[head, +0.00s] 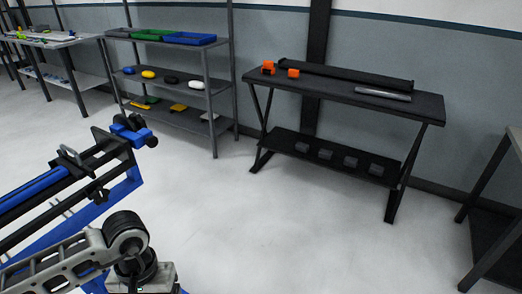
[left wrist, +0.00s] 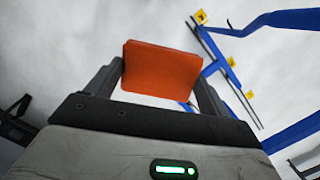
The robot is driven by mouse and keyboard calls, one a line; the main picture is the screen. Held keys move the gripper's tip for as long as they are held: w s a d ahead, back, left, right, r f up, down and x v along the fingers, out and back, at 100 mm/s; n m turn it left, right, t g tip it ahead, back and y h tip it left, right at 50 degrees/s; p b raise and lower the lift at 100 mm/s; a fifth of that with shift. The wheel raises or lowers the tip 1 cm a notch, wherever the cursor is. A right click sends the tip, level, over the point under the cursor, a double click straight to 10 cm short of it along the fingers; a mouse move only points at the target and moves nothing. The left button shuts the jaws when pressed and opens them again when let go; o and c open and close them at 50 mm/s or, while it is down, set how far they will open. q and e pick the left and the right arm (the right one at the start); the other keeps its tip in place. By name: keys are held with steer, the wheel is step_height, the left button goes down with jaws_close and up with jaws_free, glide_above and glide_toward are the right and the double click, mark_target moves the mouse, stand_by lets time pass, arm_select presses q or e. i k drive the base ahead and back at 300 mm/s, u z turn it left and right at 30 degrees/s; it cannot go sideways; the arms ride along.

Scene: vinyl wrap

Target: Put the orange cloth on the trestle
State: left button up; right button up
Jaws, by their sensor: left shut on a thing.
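The orange cloth (left wrist: 160,68) looks like a flat, folded orange pad in the left wrist view. My left gripper (left wrist: 158,82) is shut on it, with one dark finger at each side. The trestle appears to be the blue frame with black bars (head: 35,188) at the left of the head view. Blue beams with yellow tags (left wrist: 290,18) show beyond the cloth at the right of the left wrist view, apart from it in the picture. My left arm is at the lower left of the head view, its gripper out of frame. My right gripper is not in view.
A black workbench (head: 340,88) with orange items (head: 268,68), a dark roll and a silver tube stands by the wall. A grey shelf rack (head: 172,95) with coloured bins is left of it. Another dark table (head: 500,235) is at the right edge. The middle floor is clear.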

mark_target(426, 109)
steer(key=z, duration=1.3)
steer(key=i, duration=1.65)
steer(key=z, duration=0.5)
steer(key=i, duration=1.85)
steer(key=u, duration=0.3)
